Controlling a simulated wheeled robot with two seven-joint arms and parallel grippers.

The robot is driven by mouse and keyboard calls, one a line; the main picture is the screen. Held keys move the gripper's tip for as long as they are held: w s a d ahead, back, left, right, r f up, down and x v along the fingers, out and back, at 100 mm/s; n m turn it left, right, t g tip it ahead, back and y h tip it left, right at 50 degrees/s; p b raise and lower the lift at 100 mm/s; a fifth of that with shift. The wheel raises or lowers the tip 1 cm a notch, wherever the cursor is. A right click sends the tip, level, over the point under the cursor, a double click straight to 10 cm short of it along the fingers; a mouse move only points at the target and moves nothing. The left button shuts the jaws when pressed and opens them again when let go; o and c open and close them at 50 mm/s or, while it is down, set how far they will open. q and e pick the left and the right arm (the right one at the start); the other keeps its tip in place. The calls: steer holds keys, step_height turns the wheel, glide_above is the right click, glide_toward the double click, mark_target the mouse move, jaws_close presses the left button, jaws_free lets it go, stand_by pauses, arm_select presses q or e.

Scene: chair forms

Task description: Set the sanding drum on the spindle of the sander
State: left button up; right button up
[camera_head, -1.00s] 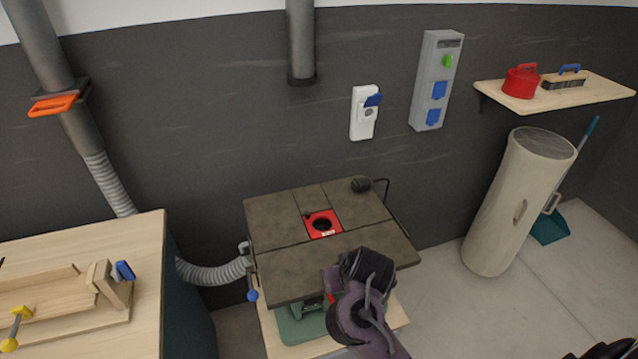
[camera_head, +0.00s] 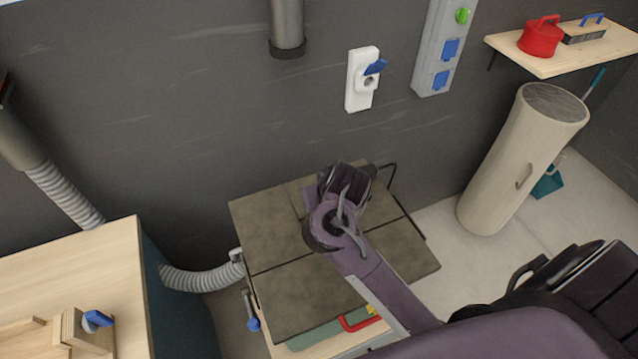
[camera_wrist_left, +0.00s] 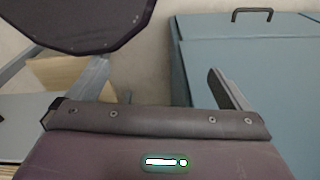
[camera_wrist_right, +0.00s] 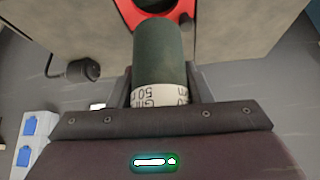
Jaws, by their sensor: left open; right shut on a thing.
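My right gripper (camera_wrist_right: 160,85) is shut on the sanding drum (camera_wrist_right: 165,55), a dark green cylinder with a white printed band near the jaws. In the head view my right gripper (camera_head: 345,180) is over the back middle of the sander's brown table (camera_head: 300,285) and hides the drum. The right wrist view shows the red insert (camera_wrist_right: 129,14) around the table opening, just past the drum's far end. The spindle is hidden, and I cannot tell whether the drum touches it. My left gripper (camera_wrist_left: 162,80) is open and empty, low beside a blue-grey cabinet (camera_wrist_left: 250,60).
A workbench (camera_head: 80,275) with a wooden jig stands at left, with a grey hose (camera_head: 200,280) between it and the sander. A black knob or lamp head (camera_wrist_right: 84,69) is near the table's back edge. A pale cylinder (camera_head: 520,160) leans at right.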

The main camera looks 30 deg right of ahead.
steer(key=shift+s+a+f+b, duration=0.1)
steer(key=shift+s+b, duration=0.3)
steer(key=shift+s, duration=0.25)
steer(key=shift+w+f+b, duration=0.1)
steer(key=shift+f+b, duration=0.5)
steer(key=shift+f, duration=0.1)
step_height(320, 180, down, 2)
steer(key=b, duration=0.2)
steer(key=shift+w+f+b, duration=0.15)
steer(key=shift+f+b, duration=0.1)
steer(key=shift+b, duration=0.1)
steer(key=shift+f, duration=0.25)
steer(key=shift+f+b, duration=0.35)
steer(key=shift+b, duration=0.1)
arm_select(q)
steer(key=s+f, duration=0.3)
steer(key=f, duration=0.3)
steer(key=shift+s+a, duration=0.15)
steer(key=shift+s, duration=0.05)
steer(key=shift+w+r, duration=0.1)
steer(key=shift+r, duration=0.1)
steer(key=shift+w+f, duration=0.1)
arm_select(e)
steer(key=shift+f, duration=0.1)
